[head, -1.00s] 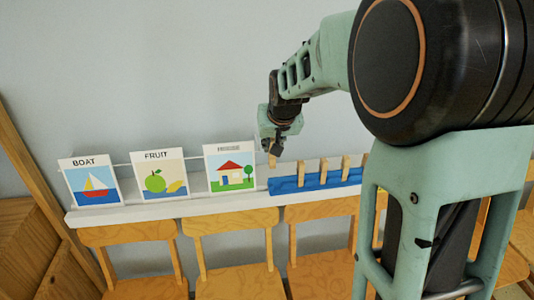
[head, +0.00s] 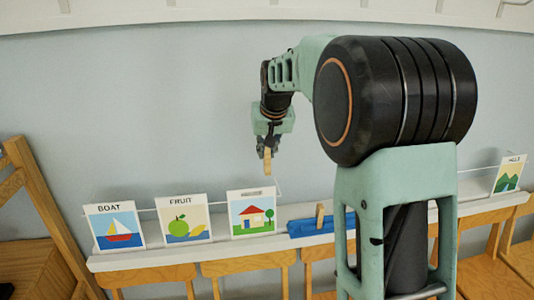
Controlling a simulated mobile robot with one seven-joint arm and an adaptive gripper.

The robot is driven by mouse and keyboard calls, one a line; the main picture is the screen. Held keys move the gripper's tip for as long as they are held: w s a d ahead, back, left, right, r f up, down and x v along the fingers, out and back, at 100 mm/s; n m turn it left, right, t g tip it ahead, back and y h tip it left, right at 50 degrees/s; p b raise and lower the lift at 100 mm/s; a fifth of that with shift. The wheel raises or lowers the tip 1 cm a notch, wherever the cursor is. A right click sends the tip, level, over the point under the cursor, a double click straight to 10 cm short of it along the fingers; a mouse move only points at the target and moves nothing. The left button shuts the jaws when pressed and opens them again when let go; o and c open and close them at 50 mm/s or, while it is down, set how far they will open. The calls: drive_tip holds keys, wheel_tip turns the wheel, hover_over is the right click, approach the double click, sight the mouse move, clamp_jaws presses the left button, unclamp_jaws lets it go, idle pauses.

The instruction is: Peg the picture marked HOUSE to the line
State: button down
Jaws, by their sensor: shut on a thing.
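The HOUSE picture (head: 251,215), a white card with a red-roofed house and a tree, stands on the white ledge (head: 190,252). Its title is small and blurred. A thin line (head: 152,209) runs along the row of cards; I cannot tell whether it passes in front of or behind them. My gripper (head: 268,153) is shut on a wooden peg (head: 268,167), pointing down. The peg is above the HOUSE picture's top edge, slightly right of its middle, and looks apart from the card.
BOAT (head: 119,228) and FRUIT (head: 183,220) cards stand to the left. A blue tray (head: 303,229) with an upright peg (head: 320,215) is to the right, partly hidden by my arm. A hills card (head: 508,174) is far right. Wooden chairs (head: 245,268) line the ledge's front.

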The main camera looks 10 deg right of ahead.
sight(266, 162)
drive_tip(key=shift+f, duration=0.15)
drive_tip(key=shift+w+f+b, duration=0.25)
drive_tip(key=shift+f+b, duration=0.4)
drive_tip(key=shift+f, duration=0.35)
drive_tip(key=shift+w+f+b, duration=0.2)
drive_tip(key=shift+f+b, duration=0.45)
drive_tip(key=shift+f, duration=0.3)
drive_tip(key=shift+s+f+b, duration=0.2)
drive_tip(key=shift+f+b, duration=0.95)
drive_tip(key=shift+f, duration=0.2)
drive_tip(key=shift+s+f+b, duration=0.2)
drive_tip(key=shift+f+b, duration=0.9)
drive_tip(key=shift+f, duration=0.25)
drive_tip(key=c, duration=1.8)
unclamp_jaws()
drive_tip(key=shift+c, duration=0.2)
drive_tip(key=shift+o, duration=1.2)
